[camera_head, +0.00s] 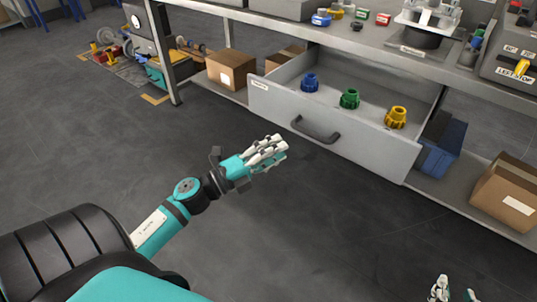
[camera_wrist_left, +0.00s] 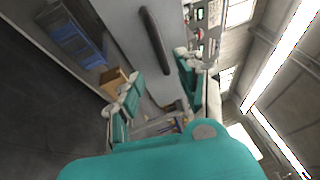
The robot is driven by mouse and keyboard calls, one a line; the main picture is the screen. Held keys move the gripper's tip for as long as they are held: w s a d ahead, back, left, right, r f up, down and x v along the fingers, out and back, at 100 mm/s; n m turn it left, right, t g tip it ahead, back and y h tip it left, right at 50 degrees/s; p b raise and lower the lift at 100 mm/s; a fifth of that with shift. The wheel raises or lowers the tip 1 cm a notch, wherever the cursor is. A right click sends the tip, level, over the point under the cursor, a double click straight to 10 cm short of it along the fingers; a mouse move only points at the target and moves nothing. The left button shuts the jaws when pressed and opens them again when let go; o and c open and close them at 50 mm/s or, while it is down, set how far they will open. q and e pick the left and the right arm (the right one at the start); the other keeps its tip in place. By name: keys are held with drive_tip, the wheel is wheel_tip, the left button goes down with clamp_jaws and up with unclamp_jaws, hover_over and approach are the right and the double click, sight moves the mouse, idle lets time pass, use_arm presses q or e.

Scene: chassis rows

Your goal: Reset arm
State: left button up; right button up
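My left gripper (camera_head: 272,151) is in front of the open drawer, to the left of its dark handle (camera_head: 315,130) and apart from it. In the left wrist view its fingers (camera_wrist_left: 158,82) are spread with nothing between them. The drawer front (camera_head: 345,138) is light grey and pulled out from the bench. Inside stand a blue gear (camera_head: 310,83), a green gear (camera_head: 349,99) and a yellow gear (camera_head: 396,117). My right gripper (camera_head: 456,291) shows only its fingertips at the bottom right edge. They stand apart, with nothing visible between them.
The workbench (camera_head: 290,32) carries small parts and a white fixture (camera_head: 430,18). Cardboard boxes sit on the lower shelf at left (camera_head: 231,69) and right (camera_head: 505,193). A blue bin (camera_head: 440,148) is right of the drawer. The dark floor in front is clear.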

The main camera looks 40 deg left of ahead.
use_arm(q)
drive_tip(key=shift+v, duration=1.05)
